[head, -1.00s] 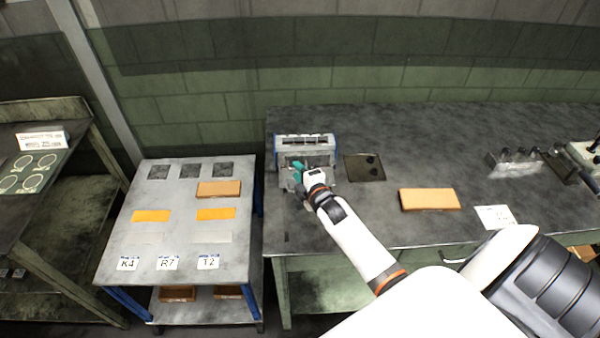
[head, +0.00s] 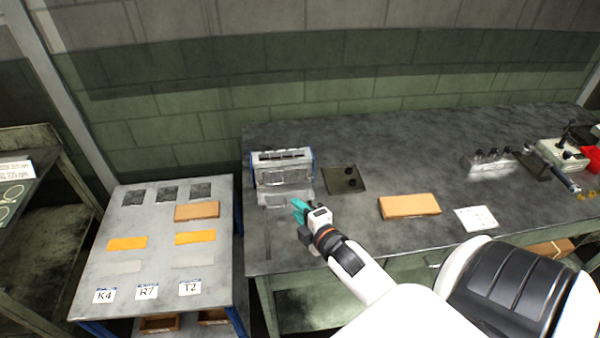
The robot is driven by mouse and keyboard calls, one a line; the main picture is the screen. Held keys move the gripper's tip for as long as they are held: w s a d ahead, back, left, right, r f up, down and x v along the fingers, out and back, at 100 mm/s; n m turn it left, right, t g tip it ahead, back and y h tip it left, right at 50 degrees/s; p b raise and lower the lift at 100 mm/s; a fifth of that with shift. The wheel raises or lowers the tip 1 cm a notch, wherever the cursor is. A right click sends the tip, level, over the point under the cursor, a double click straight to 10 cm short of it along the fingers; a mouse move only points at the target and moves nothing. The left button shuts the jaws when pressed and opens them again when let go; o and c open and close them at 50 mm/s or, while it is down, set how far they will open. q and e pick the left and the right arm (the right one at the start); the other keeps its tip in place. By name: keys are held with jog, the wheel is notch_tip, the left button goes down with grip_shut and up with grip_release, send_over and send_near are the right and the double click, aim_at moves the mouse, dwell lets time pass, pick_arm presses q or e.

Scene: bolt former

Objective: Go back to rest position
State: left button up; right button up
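My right gripper (head: 299,207) has teal fingertips and is above the front part of the workbench (head: 400,149), just in front of the grey and blue bolt former machine (head: 282,171). It looks apart from the machine. The fingertips are small and seen from behind, so I cannot tell if they are open or shut, and no held object shows. My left gripper is not in view.
A wooden block (head: 409,206) and a white card (head: 475,219) lie right of my arm. A dark plate (head: 344,179) is beside the machine. A small table (head: 152,216) with labelled spots stands left. Tools and a lever box (head: 561,153) are far right.

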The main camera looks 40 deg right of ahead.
dwell(0.4)
jog(key=s+a+f+m+g+y, duration=0.1)
jog(key=s+a+f+m+g, duration=0.1)
jog(key=s+a+m+g, duration=0.65)
jog(key=s+a+f+m+g+y, duration=0.1)
jog(key=s+a+m+g+y, duration=0.15)
jog(key=s+a+m, duration=0.65)
jog(key=s+d+f+n+g+b, duration=0.1)
jog(key=s+d+f+n, duration=0.1)
jog(key=f, duration=1.1)
jog(key=s+d+f+n+g+b, duration=0.1)
jog(key=f+n, duration=0.1)
jog(key=f, duration=1.1)
jog(key=s+d+f+g+h+b, duration=0.1)
jog(key=s+d+f, duration=0.2)
jog(key=s+f, duration=1.4)
notch_tip(320, 180, down, 3)
jog(key=shift+s+r, duration=0.1)
jog(key=shift+s, duration=0.1)
jog(key=shift+d+n, duration=0.1)
jog(key=shift+n, duration=0.15)
jog(key=shift+c, duration=0.5)
